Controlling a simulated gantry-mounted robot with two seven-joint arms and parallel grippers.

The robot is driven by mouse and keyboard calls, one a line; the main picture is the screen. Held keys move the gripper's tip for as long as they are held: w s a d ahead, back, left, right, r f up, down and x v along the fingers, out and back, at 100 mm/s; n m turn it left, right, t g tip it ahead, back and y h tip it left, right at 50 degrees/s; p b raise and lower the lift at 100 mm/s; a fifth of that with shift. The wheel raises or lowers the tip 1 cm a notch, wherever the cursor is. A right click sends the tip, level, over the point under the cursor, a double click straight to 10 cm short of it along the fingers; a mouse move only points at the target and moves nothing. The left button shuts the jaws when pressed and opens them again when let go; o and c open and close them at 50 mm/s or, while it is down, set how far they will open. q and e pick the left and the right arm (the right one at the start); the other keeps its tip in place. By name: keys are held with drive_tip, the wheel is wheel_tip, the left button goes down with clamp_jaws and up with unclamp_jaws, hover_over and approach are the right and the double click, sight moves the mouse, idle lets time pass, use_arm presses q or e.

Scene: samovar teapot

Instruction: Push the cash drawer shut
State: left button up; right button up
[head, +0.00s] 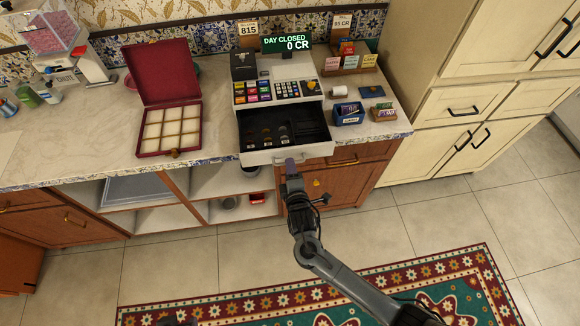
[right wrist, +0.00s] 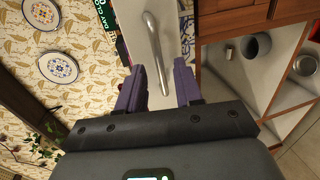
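The cash drawer (head: 318,151) juts out open from under the cash register (head: 276,92), showing a dark tray with several compartments. Its pale front panel also shows in the right wrist view (right wrist: 172,40), with a curved metal handle (right wrist: 156,58). My right gripper (head: 290,164) is at the drawer's front, near the middle. In the right wrist view the purple fingers (right wrist: 157,80) are apart, with one end of the handle showing between them. I cannot tell whether they touch the panel. My left gripper's fingers are not visible.
An open red box (head: 171,128) stands left of the register. A blue basket (head: 348,114) and a small wooden box (head: 383,112) stand to the right. Open shelves (head: 225,182) and a wooden cabinet door (head: 345,184) lie below the counter.

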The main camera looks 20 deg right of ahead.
drive_tip(key=shift+x, duration=0.85)
clamp_jaws()
idle(0.9)
